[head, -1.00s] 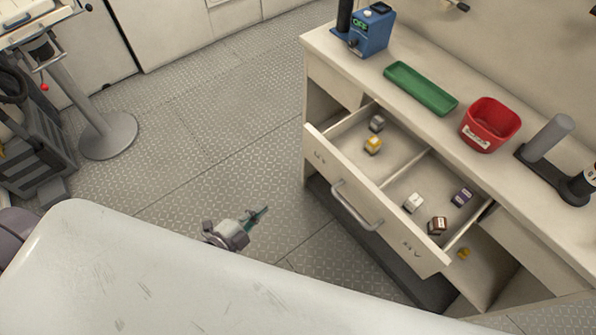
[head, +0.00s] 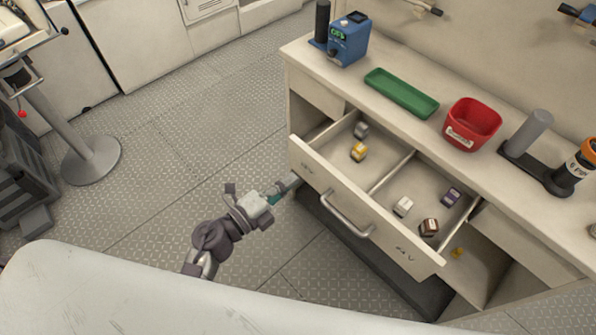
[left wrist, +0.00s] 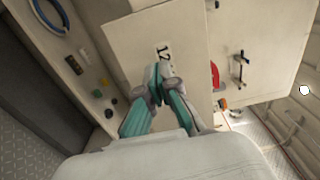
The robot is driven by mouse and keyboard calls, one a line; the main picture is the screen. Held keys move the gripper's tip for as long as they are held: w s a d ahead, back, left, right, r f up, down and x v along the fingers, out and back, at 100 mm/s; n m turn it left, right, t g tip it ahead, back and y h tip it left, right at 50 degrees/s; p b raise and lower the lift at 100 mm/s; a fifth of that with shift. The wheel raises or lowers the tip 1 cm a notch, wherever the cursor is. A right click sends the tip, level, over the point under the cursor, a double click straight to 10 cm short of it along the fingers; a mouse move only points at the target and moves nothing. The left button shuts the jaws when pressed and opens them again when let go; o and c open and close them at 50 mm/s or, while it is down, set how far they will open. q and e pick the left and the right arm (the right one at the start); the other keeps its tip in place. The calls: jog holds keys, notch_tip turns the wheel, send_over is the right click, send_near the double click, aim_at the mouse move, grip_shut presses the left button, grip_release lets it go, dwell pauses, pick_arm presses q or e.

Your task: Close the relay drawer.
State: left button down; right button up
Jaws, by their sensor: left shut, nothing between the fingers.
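The relay drawer (head: 388,240) stands pulled out of the cream cabinet, with a bar handle (head: 347,215) on its front. A divider splits it. A grey relay (head: 361,129) and a yellow relay (head: 359,152) lie on the left side; white (head: 403,206), brown (head: 429,227) and purple (head: 452,196) ones lie on the right. My left gripper (head: 288,183) is shut and empty, close to the drawer front's left end. In the left wrist view its teal fingertips (left wrist: 154,88) are beside a "12" marking on a pale panel; contact cannot be told. My right gripper is not in view.
The countertop carries a blue device (head: 348,42), a green tray (head: 400,93), a red bin (head: 472,124) and a grey cylinder on a dark base. A small yellow item (head: 457,252) lies on the open shelf below.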

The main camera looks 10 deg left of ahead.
aim_at(358, 129)
pick_arm(q)
jog(key=shift+x, duration=1.55)
jog(key=shift+w+d, duration=0.25)
jog(key=shift+w, duration=0.05)
jog(key=b+x, duration=0.2)
jog(key=x, duration=1.5)
jog(key=shift+w+f, duration=0.1)
jog(key=shift+f, duration=0.05)
jog(key=shift+w+d, duration=0.2)
jog(key=shift+w, duration=0.05)
jog(key=shift+r, duration=0.4)
